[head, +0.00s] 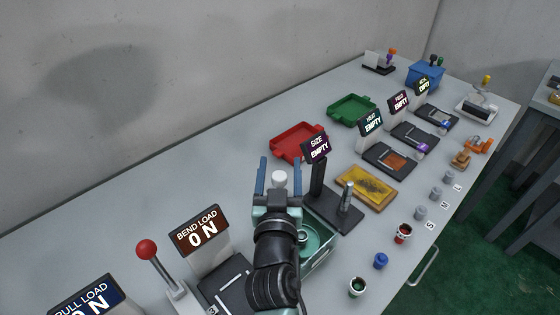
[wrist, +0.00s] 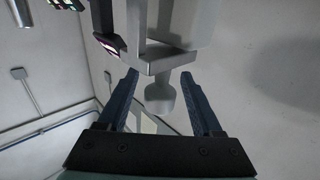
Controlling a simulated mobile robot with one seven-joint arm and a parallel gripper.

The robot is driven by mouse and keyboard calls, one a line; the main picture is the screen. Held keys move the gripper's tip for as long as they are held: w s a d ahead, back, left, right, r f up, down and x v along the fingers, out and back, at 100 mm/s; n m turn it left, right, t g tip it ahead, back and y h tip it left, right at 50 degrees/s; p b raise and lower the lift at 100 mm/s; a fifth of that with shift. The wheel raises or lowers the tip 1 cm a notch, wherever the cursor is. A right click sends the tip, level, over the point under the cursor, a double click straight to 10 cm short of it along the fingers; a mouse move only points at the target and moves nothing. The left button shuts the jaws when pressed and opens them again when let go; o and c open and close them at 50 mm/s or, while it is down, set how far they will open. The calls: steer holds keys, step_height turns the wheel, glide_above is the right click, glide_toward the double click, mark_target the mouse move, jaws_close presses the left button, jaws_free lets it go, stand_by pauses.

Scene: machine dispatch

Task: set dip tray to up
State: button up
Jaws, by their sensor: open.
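A pale round knob (head: 279,177) shows between the blue fingers of my gripper (head: 280,162) in the head view. In the wrist view the knob (wrist: 160,98) hangs on a grey bracket (wrist: 155,62), between the two fingers of my gripper (wrist: 159,76), with gaps on both sides. The gripper is open and not closed on it. A teal tray (head: 325,254) with a round fitting inside lies beside my arm in the head view, partly hidden by it. No label names the dip tray, and I cannot tell whether the knob belongs to the teal tray.
The SIZE stand (head: 317,150) and its black base (head: 336,213) stand close to the right of my gripper. The BEND LOAD sign (head: 200,233) and a red-knobbed lever (head: 148,252) are at left. A red tray (head: 297,146) lies behind. The table's left rear is clear.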

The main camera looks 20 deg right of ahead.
steer(key=shift+w+d, duration=0.15)
steer(key=shift+w, duration=0.15)
steer(key=shift+c, duration=0.4)
jaws_close()
stand_by(0.9)
